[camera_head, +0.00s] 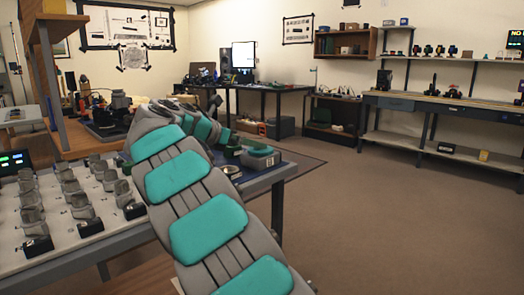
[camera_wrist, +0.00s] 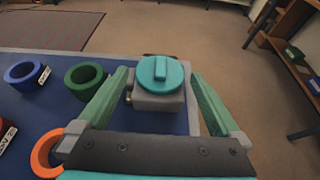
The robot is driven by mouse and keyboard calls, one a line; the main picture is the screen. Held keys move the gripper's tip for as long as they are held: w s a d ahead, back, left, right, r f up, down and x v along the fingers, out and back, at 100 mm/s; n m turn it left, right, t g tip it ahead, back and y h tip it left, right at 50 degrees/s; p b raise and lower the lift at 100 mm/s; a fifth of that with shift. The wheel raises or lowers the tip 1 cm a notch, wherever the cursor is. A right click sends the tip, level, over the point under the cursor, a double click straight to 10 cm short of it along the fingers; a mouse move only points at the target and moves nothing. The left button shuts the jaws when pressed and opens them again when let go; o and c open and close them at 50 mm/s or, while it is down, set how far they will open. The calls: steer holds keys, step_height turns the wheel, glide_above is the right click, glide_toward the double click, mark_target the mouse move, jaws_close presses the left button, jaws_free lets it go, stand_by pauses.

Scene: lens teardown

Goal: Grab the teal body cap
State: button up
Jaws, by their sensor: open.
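The teal body cap (camera_wrist: 160,72) is a round disc with a raised bar across its top. It sits on a grey block (camera_wrist: 158,101) near the edge of the blue mat. My gripper (camera_wrist: 158,80) is open, with one green finger on each side of the cap and block. I see gaps between the fingers and the cap. In the head view the teal cap (camera_head: 262,151) shows at the table corner, just past my arm. My fingers are mostly hidden there by the arm.
On the blue mat (camera_wrist: 50,108) stand a blue ring (camera_wrist: 27,74), a green ring (camera_wrist: 85,78) and an orange ring (camera_wrist: 46,153), left of my gripper. The table edge and open floor lie just beyond the block. A pale board (camera_head: 85,215) with several grey parts is left of my arm.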

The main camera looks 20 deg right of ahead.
steer(key=x, duration=0.6)
steer(key=shift+b, duration=0.35)
steer(key=c, duration=1)
